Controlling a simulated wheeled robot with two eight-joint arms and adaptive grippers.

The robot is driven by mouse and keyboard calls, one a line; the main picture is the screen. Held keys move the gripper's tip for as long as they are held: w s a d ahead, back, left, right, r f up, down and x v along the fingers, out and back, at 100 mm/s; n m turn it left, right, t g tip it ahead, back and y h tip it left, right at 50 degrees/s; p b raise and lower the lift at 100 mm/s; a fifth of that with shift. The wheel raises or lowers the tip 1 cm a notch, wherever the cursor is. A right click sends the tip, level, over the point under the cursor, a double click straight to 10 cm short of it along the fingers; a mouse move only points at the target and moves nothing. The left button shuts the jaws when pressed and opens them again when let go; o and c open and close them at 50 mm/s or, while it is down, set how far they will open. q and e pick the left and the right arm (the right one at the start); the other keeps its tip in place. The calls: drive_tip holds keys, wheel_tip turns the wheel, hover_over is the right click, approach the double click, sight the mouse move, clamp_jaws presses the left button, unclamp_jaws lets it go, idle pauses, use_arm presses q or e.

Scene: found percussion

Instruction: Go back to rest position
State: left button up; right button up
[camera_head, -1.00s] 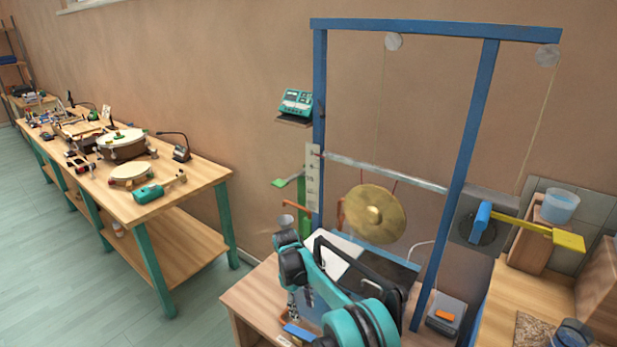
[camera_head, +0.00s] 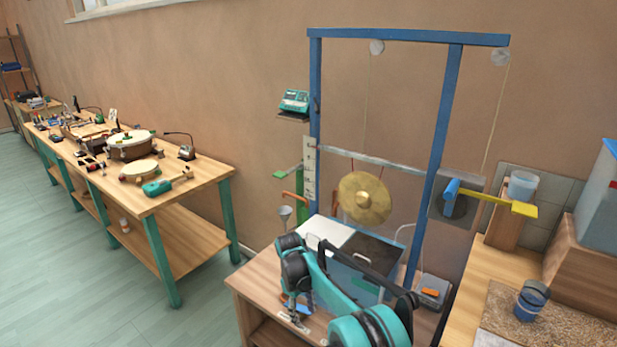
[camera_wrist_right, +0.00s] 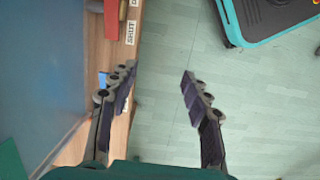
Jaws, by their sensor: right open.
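My right arm, teal and black, reaches up at the bottom middle of the head view, in front of the blue frame. My right gripper (camera_head: 296,308) hangs from it, small and partly blurred, by the front of the wooden cabinet (camera_head: 258,285). In the right wrist view my right gripper (camera_wrist_right: 158,82) is open, its dark fingers wide apart with nothing between them. The pale green floor (camera_wrist_right: 160,130) shows below the gap. My left gripper is not in view.
A brass gong (camera_head: 363,198) hangs in the blue frame (camera_head: 445,130) behind my arm. A workbench (camera_head: 205,180) with drums stands left, with open floor (camera_head: 85,270) before it. A blue cup (camera_head: 530,302) and a pale tub (camera_head: 522,185) are right. A cabinet edge with labels (camera_wrist_right: 131,32) runs beside the gripper.

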drive_tip(key=s+d+r+m+t+y, duration=0.1)
drive_tip(key=s+d+r+m+t, duration=0.15)
drive_tip(key=s+d+r, duration=0.5)
drive_tip(key=s+d+r+m+t+y, duration=0.1)
drive_tip(key=s+d+r+m+t, duration=0.3)
drive_tip(key=r, duration=0.6)
drive_tip(key=s+d+f+m+t, duration=0.1)
drive_tip(key=s+d, duration=0.3)
drive_tip(key=s, duration=0.5)
drive_tip(key=s+d+f+m+t, duration=0.1)
drive_tip(key=s+d+m, duration=0.2)
drive_tip(key=s, duration=0.6)
drive_tip(key=shift+s+d+f, duration=0.3)
drive_tip(key=shift+s+d, duration=0.05)
drive_tip(key=shift+s, duration=0.05)
